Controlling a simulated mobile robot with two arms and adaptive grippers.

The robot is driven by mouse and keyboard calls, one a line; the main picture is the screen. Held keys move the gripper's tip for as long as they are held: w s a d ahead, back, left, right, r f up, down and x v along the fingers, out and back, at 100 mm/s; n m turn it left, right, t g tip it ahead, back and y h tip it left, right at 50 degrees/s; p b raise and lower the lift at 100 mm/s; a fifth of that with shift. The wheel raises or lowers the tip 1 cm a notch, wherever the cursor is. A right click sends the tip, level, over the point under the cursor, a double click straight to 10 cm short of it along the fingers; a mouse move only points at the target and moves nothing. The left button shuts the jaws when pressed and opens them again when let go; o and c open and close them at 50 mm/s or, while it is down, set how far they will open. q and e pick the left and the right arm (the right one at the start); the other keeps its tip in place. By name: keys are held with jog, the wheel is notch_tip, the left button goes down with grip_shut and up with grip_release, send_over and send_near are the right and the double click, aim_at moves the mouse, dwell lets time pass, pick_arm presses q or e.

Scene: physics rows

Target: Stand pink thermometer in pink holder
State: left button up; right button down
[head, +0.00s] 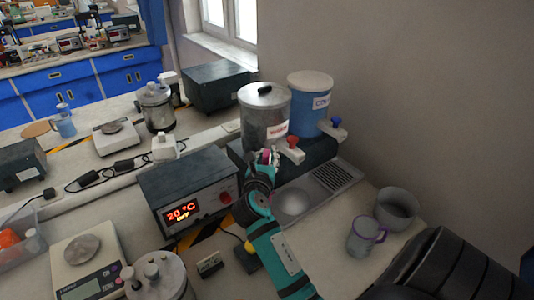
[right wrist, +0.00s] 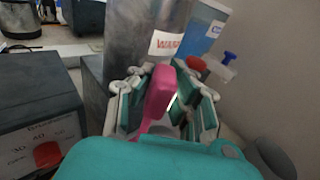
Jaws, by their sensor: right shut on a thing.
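My right gripper (head: 264,162) reaches in from the bottom of the head view to just in front of the steel urn. In the right wrist view, the right gripper (right wrist: 163,108) is shut on the pink thermometer (right wrist: 158,92). Its thick pink end stands up between the fingers, slightly tilted, and its lower part runs down between them and is partly hidden. In the head view the fingers mostly hide it. I cannot make out the pink holder for certain in either view. My left gripper is not in view.
The steel urn (head: 264,112) and a blue container (head: 310,98) with taps stand behind the gripper. A display box (head: 188,188) reading 20 °C is at left. A grey mug (head: 364,238) and bowl (head: 398,206) stand at right. A scale (head: 84,255) is at lower left.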

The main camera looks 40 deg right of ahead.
jog(key=shift+f+b, duration=1.3)
jog(key=shift+f, duration=1.25)
jog(key=c, duration=1.2)
grip_release()
jog(key=shift+c, duration=0.2)
jog(key=v, duration=1.2)
